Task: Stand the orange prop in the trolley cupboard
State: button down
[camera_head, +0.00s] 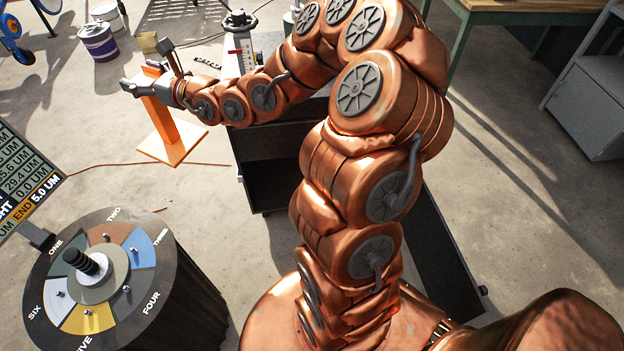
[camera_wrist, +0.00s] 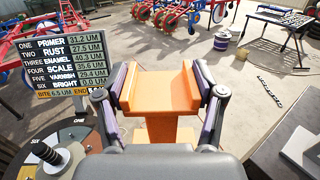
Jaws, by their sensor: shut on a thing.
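The orange prop (camera_head: 158,118) has a flat base and an upright post with a channel-shaped top. It is upright, left of the trolley. My gripper (camera_head: 150,78) is shut on the top of the prop. In the wrist view the prop (camera_wrist: 162,92) sits between the two fingers of my gripper (camera_wrist: 163,100). I cannot tell whether its base touches the floor. The dark trolley (camera_head: 268,150) stands right of the prop, with an open, dark cupboard space (camera_head: 270,185) low down. My arm hides much of the trolley.
A round dial stand (camera_head: 150,300) with coloured sectors stands at the lower left, beside a reading board (camera_head: 22,180). A purple bucket (camera_head: 98,42) is at the back left. A grey cabinet (camera_head: 590,110) and a bench are at the right. Bare floor lies between the stand and the trolley.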

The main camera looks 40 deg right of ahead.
aim_at(169, 114)
jog(key=f+y+b, duration=0.1)
jog(key=f+b, duration=0.2)
jog(key=f+n+g+y+b, duration=0.1)
jog(key=f+b, duration=0.3)
jog(key=f+n+y+b, duration=0.1)
jog(key=f+b, duration=0.3)
jog(key=shift+w+d+f+g, duration=0.2)
jog(key=shift+w+g, duration=0.1)
jog(key=shift+w, duration=0.1)
jog(key=s+f+n+g+y+b, duration=0.2)
jog(key=f+y+b, duration=0.1)
jog(key=f+b, duration=0.4)
jog(key=s+f+n+g+y+b, duration=0.2)
jog(key=f+b, duration=0.5)
jog(key=f, duration=0.6)
jog(key=shift+a+f+n+g+y, duration=0.3)
jog(key=shift+a+n+g+y, duration=0.2)
jog(key=shift+n, duration=0.1)
jog(key=shift+d+f, duration=0.1)
jog(key=shift+d, duration=0.05)
